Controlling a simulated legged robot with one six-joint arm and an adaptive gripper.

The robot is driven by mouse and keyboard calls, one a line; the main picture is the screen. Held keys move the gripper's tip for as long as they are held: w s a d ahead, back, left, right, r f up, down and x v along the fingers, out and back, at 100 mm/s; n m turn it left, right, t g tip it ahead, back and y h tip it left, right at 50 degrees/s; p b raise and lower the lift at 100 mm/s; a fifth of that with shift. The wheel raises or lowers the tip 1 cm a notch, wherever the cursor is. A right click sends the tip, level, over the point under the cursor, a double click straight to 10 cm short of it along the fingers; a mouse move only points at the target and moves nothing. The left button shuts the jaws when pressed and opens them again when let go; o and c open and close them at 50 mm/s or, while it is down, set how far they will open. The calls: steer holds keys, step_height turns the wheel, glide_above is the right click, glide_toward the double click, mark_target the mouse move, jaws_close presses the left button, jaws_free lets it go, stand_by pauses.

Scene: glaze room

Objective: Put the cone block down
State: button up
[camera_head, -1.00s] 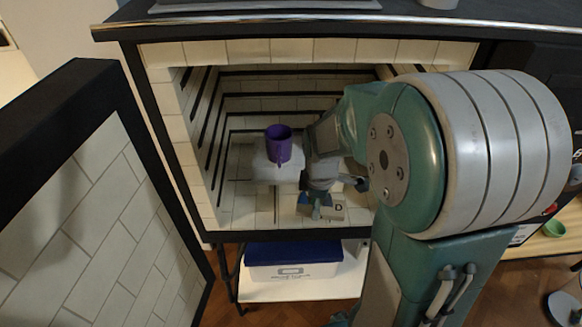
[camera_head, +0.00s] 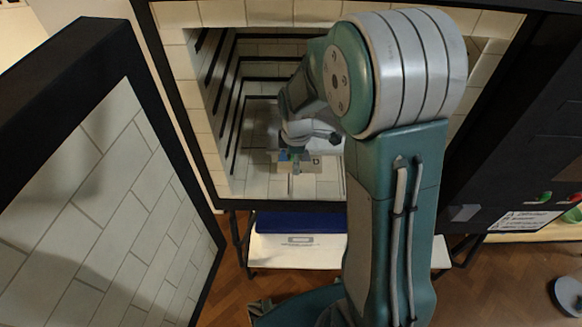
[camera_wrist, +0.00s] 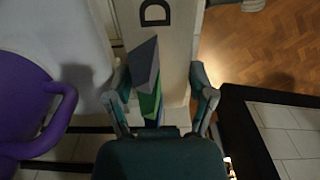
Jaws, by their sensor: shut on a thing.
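The cone block (camera_wrist: 180,55) is a pale piece lettered D, with grey, green and blue pointed cones on it in the wrist view. My gripper (camera_wrist: 160,88) is shut on it, a finger on each side. In the head view the block (camera_head: 327,164) and my gripper (camera_head: 296,158) are inside the open kiln, above or on its tiled floor (camera_head: 265,187) near the front. I cannot tell whether the block touches the floor. My arm hides part of the kiln.
A purple mug (camera_wrist: 28,105) stands close left of my gripper, beside a white surface (camera_wrist: 65,40). The kiln door (camera_head: 110,190) stands open at left. A blue-lidded box (camera_head: 298,240) sits below the kiln.

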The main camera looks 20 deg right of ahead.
mark_target(291, 178)
steer(key=shift+w+a+f, duration=0.2)
steer(key=shift+w+f, duration=0.15)
steer(key=shift+f, duration=0.15)
steer(key=shift+w+a+f, duration=0.2)
steer(key=shift+w+f, duration=0.1)
steer(key=shift+f, duration=0.15)
steer(key=shift+w+a+f, duration=0.1)
steer(key=shift+f, duration=1.5)
steer(key=shift+f, duration=0.6)
steer(key=o, duration=0.9)
steer(key=shift+o, duration=0.2)
steer(key=shift+r, duration=0.15)
